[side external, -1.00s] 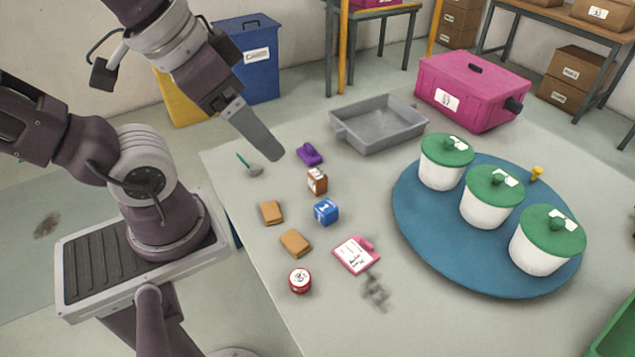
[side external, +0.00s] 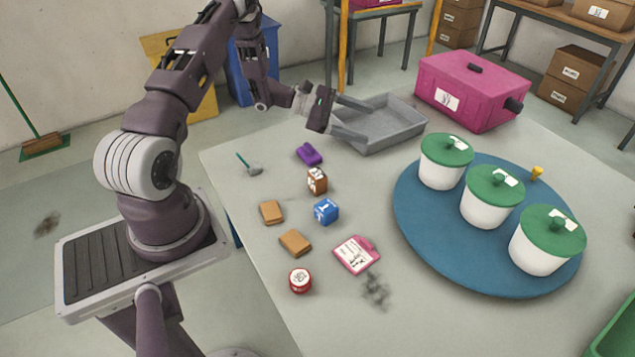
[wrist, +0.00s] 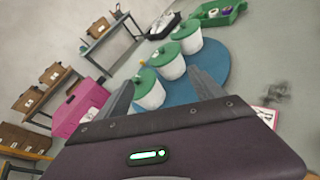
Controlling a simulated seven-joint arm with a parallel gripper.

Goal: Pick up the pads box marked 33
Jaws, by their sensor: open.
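No marking 33 is plainly legible on any box. A small brown box with white marks (side external: 317,181) and a small blue box with white marks (side external: 326,211) stand on the near part of the table. A large pink box (side external: 465,85) with a white label stands at the far edge; it also shows in the wrist view (wrist: 80,105). My gripper (side external: 365,121) is open and empty, its two fingers stretched over the grey tray (side external: 408,142). It is away from all of these boxes. In the wrist view my gripper (wrist: 162,84) points toward the pots.
Several white pots with green lids (side external: 445,160) stand on a round blue board (side external: 415,225). A purple item (side external: 309,154), tan blocks (side external: 295,243), a red round tin (side external: 300,281) and a pink-edged card (side external: 355,254) lie nearer.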

